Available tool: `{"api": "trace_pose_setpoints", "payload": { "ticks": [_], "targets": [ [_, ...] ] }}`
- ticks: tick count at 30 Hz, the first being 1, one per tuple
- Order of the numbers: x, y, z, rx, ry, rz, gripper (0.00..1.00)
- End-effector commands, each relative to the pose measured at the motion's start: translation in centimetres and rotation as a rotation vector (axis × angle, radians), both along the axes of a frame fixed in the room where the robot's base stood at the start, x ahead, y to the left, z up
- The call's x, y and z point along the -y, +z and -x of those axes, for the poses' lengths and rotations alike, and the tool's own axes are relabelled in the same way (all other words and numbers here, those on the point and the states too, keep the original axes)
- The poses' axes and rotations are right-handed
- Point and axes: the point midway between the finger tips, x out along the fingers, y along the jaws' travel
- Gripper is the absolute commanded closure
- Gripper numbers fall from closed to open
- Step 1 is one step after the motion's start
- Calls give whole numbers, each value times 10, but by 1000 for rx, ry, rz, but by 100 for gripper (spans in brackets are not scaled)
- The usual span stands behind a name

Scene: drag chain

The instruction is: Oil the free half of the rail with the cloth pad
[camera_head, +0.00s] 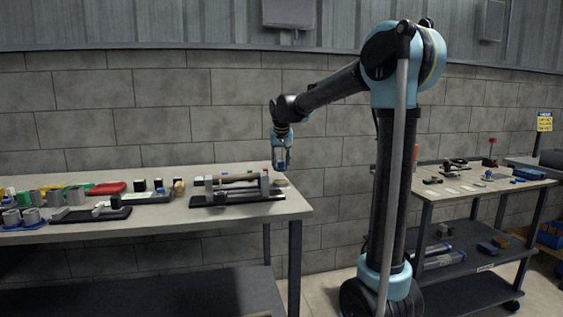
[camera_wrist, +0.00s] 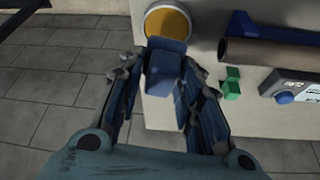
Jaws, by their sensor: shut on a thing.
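My gripper (camera_head: 282,166) is over the right end of the left table. In the wrist view my gripper (camera_wrist: 162,85) has its fingers on both sides of a blue block (camera_wrist: 164,70), which seems to be the cloth pad's holder; its underside is hidden. A round dish (camera_wrist: 148,25) with amber oil (camera_wrist: 168,24) lies just beyond the block, which overlaps its near edge in the picture. I cannot tell whether they touch. A long fixture (camera_head: 237,197) with a grey bar on a black base, likely the rail, lies left of my gripper.
Green blocks (camera_wrist: 231,84) and a brown roll (camera_wrist: 265,53) lie right of the block in the wrist view. Several parts, including a red piece (camera_head: 106,188), crowd the left table. A second table (camera_head: 440,188) with small parts stands at right.

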Motion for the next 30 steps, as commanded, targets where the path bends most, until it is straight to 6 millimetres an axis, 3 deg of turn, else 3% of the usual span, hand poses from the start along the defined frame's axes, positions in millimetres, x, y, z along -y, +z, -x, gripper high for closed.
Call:
{"api": "trace_pose_setpoints", "payload": {
  "ticks": [12,30],
  "targets": [
    [0,-35,0,0,-1,1,86],
    [0,-42,0,0,-1,1,86]
  ]
}}
